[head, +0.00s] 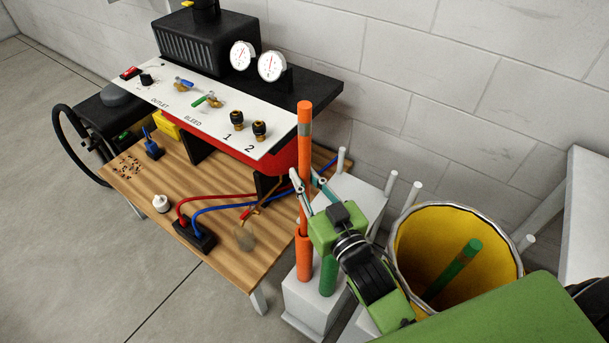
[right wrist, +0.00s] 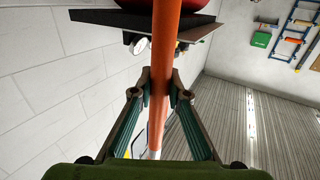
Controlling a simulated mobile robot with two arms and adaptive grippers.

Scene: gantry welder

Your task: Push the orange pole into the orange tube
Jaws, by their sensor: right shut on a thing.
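The orange pole (head: 305,142) stands upright, with a grey band near its top. Its lower end meets the mouth of the orange tube (head: 304,260), which stands on a pale grey block. How deep the pole sits inside cannot be told. My right gripper (head: 308,190) is shut on the pole around its middle, above the tube. In the right wrist view, the pole (right wrist: 164,60) runs between the two fingertips of the right gripper (right wrist: 159,92). My left gripper is not in view.
A green tube (head: 328,276) stands just right of the orange tube. A yellow-lined bin (head: 408,250) holds a green pole (head: 455,265). A wooden workbench (head: 222,268) with a gauge panel (head: 165,88) is at the left. White posts (head: 413,195) stand behind the gripper.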

